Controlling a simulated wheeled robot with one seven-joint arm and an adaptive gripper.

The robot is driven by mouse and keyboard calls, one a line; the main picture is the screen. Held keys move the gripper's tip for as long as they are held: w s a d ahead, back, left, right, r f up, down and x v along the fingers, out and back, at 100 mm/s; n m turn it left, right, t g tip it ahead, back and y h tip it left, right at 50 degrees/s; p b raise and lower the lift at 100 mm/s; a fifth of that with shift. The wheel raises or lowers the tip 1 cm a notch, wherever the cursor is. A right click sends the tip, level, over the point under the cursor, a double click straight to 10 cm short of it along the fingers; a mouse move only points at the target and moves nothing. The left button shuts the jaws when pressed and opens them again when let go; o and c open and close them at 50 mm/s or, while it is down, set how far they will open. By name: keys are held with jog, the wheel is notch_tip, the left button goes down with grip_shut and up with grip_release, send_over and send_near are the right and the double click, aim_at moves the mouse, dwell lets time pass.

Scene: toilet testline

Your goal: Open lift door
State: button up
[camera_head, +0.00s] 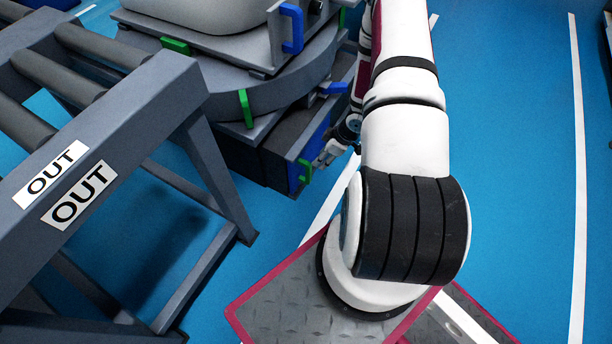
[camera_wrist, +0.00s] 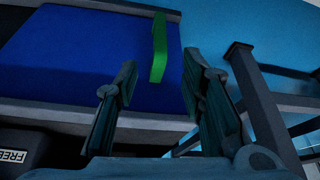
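The lift door appears to be the blue panel (camera_head: 295,176) low on the grey machine, with a green handle (camera_head: 305,172) on it. My gripper (camera_head: 322,160) is small and partly hidden by my arm there, close to the handle. In the wrist view the blue panel (camera_wrist: 75,60) fills the upper left and the green handle (camera_wrist: 159,48) stands upright near its right edge. My gripper (camera_wrist: 158,78) is open, with one finger on each side of the handle's lower end. I see no contact, and cannot tell whether the handle is between the fingertips or just beyond them.
A grey roller conveyor (camera_head: 190,90) with "OUT" labels stands at the left. The machine also has other green handles (camera_head: 245,108) and blue handles (camera_head: 291,28). A grey post (camera_wrist: 255,95) is right of my gripper in the wrist view. Blue floor (camera_head: 520,150) is clear at the right.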

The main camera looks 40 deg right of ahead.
aim_at(309, 172)
jog(key=b+x, duration=0.5)
jog(key=x, duration=0.8)
jog(key=shift+s+b, duration=0.1)
jog(key=shift+b, duration=0.25)
jog(key=shift+c, duration=0.5)
grip_shut()
